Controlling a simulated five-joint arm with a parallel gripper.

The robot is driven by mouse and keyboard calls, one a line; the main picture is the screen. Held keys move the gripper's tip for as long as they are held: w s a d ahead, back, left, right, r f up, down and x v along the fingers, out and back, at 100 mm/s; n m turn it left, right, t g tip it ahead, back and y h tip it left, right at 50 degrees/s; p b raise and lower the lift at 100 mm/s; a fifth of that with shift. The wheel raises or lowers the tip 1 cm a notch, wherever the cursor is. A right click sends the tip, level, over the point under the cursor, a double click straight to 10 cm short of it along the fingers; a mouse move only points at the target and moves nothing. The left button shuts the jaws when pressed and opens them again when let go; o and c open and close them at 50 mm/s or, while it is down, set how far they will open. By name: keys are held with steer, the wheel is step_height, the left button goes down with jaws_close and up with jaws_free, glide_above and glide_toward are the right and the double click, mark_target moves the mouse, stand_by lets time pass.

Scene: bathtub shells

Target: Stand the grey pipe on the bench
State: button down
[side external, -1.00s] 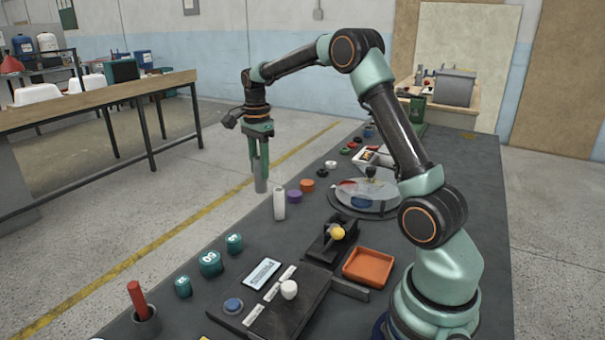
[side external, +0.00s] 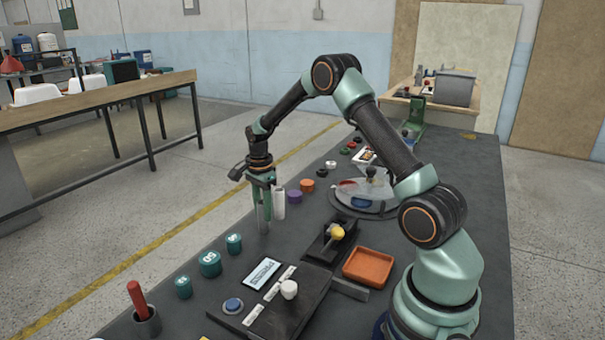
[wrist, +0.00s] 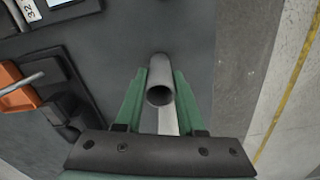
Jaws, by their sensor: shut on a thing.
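The grey pipe (side external: 263,219) is upright between the fingers of my gripper (side external: 264,205) in the side view. Its lower end is at or very near the dark bench top (side external: 225,285); I cannot tell whether it touches. In the wrist view the pipe (wrist: 160,93) shows its open round end between the two green fingers of my gripper (wrist: 160,85), which are shut on it. A white cylinder (side external: 280,203) stands upright just behind and to the right of the pipe in the side view.
Teal numbered cylinders (side external: 210,263) stand in front. Purple (side external: 295,196) and orange (side external: 307,185) discs lie to the right. A black fixture with a yellow knob (side external: 338,232) and an orange tray (side external: 369,267) are nearer my base. The bench's left edge is close to the pipe.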

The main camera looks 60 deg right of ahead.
steer(key=shift+f, duration=0.15)
steer(key=c, duration=0.5)
jaws_free()
step_height(320, 180, up, 12)
steer(key=shift+f, duration=0.25)
steer(key=s+a+r+n+t, duration=0.3)
steer(key=s+a+r+n, duration=0.4)
steer(key=a+r+n, duration=0.3)
steer(key=shift+s+a+f+n+t, duration=0.15)
steer(key=shift+s+a+n+t, duration=0.3)
steer(key=shift+s+a+n, duration=1.15)
steer(key=shift+s+a+f+n+t, duration=0.15)
steer(key=shift+s+a+n+t, duration=0.25)
steer(key=shift+s+a+n, duration=1.15)
steer(key=shift+s+a+f+n+t, duration=0.15)
steer(key=shift+s+a+n+t, duration=0.5)
steer(key=shift+s+n, duration=1.6)
